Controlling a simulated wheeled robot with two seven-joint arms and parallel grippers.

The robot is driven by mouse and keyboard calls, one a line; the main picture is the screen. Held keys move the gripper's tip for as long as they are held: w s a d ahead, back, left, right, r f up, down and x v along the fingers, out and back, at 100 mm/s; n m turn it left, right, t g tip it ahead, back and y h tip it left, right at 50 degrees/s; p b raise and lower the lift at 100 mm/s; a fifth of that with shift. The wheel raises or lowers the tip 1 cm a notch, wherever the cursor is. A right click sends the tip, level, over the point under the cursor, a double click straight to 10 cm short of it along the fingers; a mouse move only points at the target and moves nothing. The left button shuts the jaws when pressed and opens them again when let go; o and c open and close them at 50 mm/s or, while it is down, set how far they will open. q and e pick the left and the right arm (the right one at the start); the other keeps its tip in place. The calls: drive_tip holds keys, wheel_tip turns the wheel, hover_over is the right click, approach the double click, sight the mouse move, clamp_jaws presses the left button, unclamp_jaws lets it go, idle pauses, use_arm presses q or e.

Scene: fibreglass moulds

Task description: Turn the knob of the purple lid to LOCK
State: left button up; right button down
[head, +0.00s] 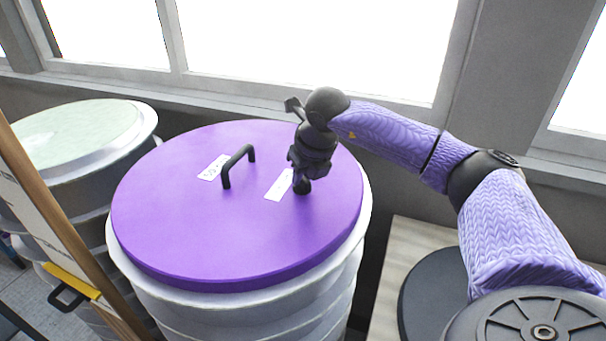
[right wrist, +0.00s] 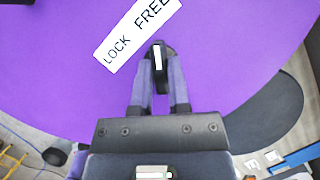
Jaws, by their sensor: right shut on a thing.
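The purple lid (head: 190,220) lies on a white ribbed drum (head: 240,310) in the head view. My right gripper (head: 302,184) reaches down to the lid's right part. In the right wrist view, its two fingers (right wrist: 160,85) are shut on the black knob (right wrist: 158,50), one on each side. A white line on the knob runs nearly straight up in that view, towards the FREE end of the label. The white label (right wrist: 138,32) with LOCK and FREE lies just beyond the knob; it also shows in the head view (head: 279,184). My left gripper is out of view.
A black handle (head: 238,165) stands on the lid, left of the knob, beside a second white label (head: 213,168). Another drum with a pale green lid (head: 75,132) stands at left. A wooden board (head: 65,230) leans in front of it. A window wall closes the back.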

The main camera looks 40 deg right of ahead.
drive_tip(key=n+y, duration=0.1)
drive_tip(key=n, duration=0.1)
drive_tip(key=shift+n, duration=0.4)
drive_tip(key=n, duration=0.1)
drive_tip(key=n+y, duration=0.1)
drive_tip(key=n, duration=0.1)
drive_tip(key=shift+d+r+n, duration=0.1)
drive_tip(key=shift+d+n, duration=0.05)
drive_tip(key=shift+n, duration=0.15)
drive_tip(key=n+g+y+p, duration=0.1)
drive_tip(key=n, duration=0.3)
drive_tip(key=shift+w+y, duration=0.1)
drive_tip(key=shift+y, duration=0.3)
drive_tip(key=shift+n+g+y+p, duration=0.15)
drive_tip(key=shift+n+g+y, duration=0.2)
drive_tip(key=shift+n, duration=0.8)
drive_tip(key=shift+n+g+y+p, duration=0.15)
drive_tip(key=shift+n+g, duration=0.3)
drive_tip(key=shift+n, duration=0.7)
drive_tip(key=c, duration=0.6)
unclamp_jaws()
